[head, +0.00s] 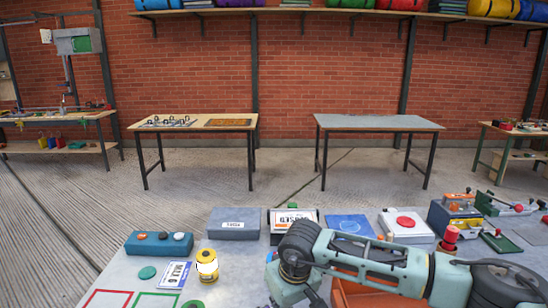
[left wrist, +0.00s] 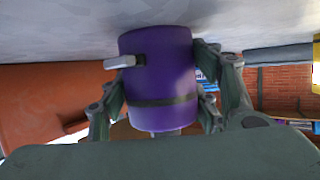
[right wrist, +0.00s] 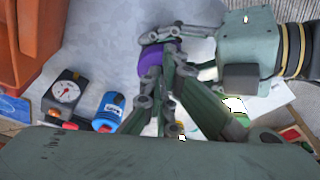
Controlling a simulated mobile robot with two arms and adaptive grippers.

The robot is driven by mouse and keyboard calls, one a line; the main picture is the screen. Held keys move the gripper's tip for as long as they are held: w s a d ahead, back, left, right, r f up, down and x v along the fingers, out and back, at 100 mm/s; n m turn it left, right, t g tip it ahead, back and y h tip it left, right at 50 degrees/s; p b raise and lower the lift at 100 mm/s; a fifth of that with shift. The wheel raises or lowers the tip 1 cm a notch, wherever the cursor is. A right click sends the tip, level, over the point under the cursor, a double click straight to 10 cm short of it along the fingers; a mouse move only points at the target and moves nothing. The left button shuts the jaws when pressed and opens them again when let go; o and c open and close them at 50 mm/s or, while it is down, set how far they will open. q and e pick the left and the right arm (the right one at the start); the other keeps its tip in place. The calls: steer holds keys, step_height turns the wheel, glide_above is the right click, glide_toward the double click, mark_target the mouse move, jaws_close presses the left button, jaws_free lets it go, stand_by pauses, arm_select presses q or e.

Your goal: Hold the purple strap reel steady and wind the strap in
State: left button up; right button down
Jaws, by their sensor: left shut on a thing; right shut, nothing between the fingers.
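The purple strap reel (left wrist: 158,50) is a drum with a dark band around it and a grey handle-like piece (left wrist: 122,62) on its side. My left gripper (left wrist: 160,88) is shut on the reel, a finger on each side. In the right wrist view, the reel (right wrist: 157,54) shows partly behind fingers, and the left gripper (right wrist: 172,36) reaches it from the right. My right gripper (right wrist: 163,68) is shut and empty, its fingertips close to the reel; I cannot tell whether they touch. The reel is hidden in the head view, and no loose strap is clear.
On the table, a yellow roll (head: 207,265), a blue block (head: 158,243) and a grey box (head: 234,223) stand at the left. An orange bin (right wrist: 28,40) and a dial gauge (right wrist: 66,93) lie left in the right wrist view. My right arm crosses the front.

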steer(key=shift+s+x, duration=0.25)
steer(key=shift+x, duration=1)
steer(key=shift+d+f, duration=0.15)
steer(key=shift+d, duration=0.05)
steer(key=shift+w+a+f, duration=0.1)
steer(key=shift+w, duration=0.1)
steer(key=shift+s+a, duration=0.2)
steer(key=shift+a, duration=0.1)
steer(key=shift+s+d, duration=0.15)
steer(key=shift+s, duration=0.2)
steer(key=w+v, duration=0.1)
steer(key=v, duration=0.5)
steer(key=shift+w+a+r, duration=0.2)
steer(key=shift+a+r, duration=0.05)
steer(key=shift+a, duration=0.1)
